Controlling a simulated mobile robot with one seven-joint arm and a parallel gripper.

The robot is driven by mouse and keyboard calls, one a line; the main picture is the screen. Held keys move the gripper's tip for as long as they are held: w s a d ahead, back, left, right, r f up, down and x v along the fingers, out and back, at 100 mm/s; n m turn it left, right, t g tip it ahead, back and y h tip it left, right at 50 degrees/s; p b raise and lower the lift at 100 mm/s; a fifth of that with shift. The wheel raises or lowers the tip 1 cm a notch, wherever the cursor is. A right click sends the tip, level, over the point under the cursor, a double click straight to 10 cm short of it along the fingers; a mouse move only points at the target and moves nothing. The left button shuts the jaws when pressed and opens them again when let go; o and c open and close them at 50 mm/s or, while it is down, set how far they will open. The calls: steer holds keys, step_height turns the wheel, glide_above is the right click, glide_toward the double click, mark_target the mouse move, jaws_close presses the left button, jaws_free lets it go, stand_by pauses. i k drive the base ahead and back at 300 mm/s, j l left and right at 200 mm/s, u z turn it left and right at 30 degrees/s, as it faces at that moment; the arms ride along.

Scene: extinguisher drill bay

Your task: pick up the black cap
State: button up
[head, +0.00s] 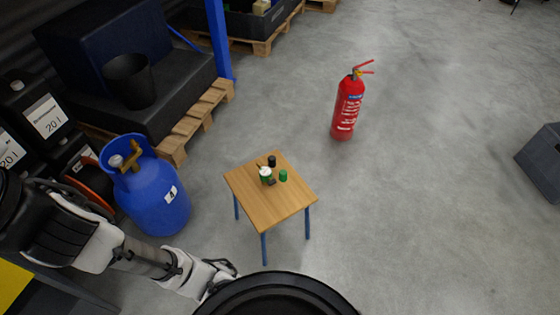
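A small wooden table (291,203) with blue legs stands in the middle of the head view. A small black cylindrical thing (272,161), which looks like the black cap, is on it toward the far edge. A green cap (283,175) is just nearer and to its right. A white and green container (265,173) stands to the left of the green cap, with a small dark piece by its base. My arm reaches in from the lower left. Its end, around my gripper (222,272), is low, left of and nearer than the table, and partly hidden; its fingers are not clear.
A blue gas cylinder (155,195) stands left of the table, close to my arm. A red fire extinguisher (347,108) stands behind right. A wooden pallet (200,117) and black canisters (45,115) are at the left. The floor right of the table is clear.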

mark_target(272, 159)
steer(key=i+j+z, duration=0.15)
steer(key=z, duration=0.25)
steer(key=i+j+z, duration=0.1)
steer(key=z, duration=0.3)
steer(key=i+j+z, duration=0.2)
steer(key=j, duration=0.3)
steer(key=j+z, duration=0.2)
steer(key=j, duration=0.35)
steer(key=i+j, duration=0.1)
steer(key=j, duration=0.3)
steer(key=i+j, duration=0.1)
steer(key=j, duration=0.65)
steer(key=i+j, duration=0.15)
steer(key=j, duration=0.25)
steer(key=z, duration=0.05)
